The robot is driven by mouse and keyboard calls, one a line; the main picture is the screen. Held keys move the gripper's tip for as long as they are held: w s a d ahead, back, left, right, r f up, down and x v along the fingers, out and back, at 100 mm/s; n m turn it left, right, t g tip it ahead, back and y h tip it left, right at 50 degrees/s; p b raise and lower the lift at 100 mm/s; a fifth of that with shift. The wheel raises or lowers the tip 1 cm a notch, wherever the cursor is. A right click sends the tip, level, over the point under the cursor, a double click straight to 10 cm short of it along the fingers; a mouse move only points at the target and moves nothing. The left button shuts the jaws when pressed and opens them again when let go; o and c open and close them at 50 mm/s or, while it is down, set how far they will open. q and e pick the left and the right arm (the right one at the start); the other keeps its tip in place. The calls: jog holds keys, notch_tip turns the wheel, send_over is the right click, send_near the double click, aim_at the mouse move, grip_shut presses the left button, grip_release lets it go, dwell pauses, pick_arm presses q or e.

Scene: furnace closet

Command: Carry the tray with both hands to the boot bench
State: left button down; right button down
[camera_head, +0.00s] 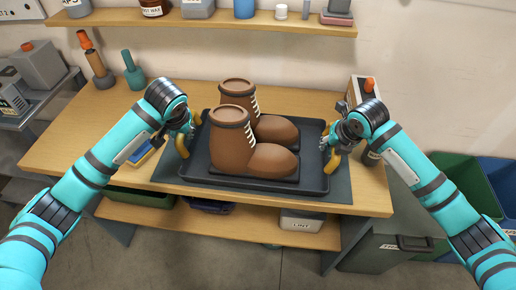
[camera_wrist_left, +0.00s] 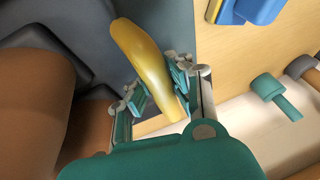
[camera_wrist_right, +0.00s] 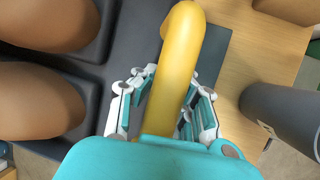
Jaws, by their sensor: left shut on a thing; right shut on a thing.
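A dark grey tray (camera_head: 205,178) with a pair of brown boots (camera_head: 240,150) standing in it rests on a grey mat (camera_head: 340,188) on the wooden workbench (camera_head: 65,150). The tray has a yellow handle on each side. My left gripper (camera_head: 186,140) is shut on the left handle, and the left wrist view shows the yellow handle (camera_wrist_left: 143,65) between its fingers. My right gripper (camera_head: 333,150) is shut on the right handle, which shows between the fingers in the right wrist view (camera_wrist_right: 180,60). I cannot identify the boot bench in these views.
A teal bottle (camera_head: 133,72) and an orange-topped bottle (camera_head: 95,65) stand at the bench's back left. A dark cylinder (camera_wrist_right: 285,115) stands close to my right gripper. A wall shelf (camera_head: 200,20) hangs behind. Green and blue bins (camera_head: 475,185) are at right; grey floor shows in front.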

pick_arm(q)
jog(key=shift+w+r, duration=0.2)
jog(key=shift+r, duration=0.05)
pick_arm(e)
jog(key=shift+w+r, duration=0.25)
jog(key=shift+r, duration=0.1)
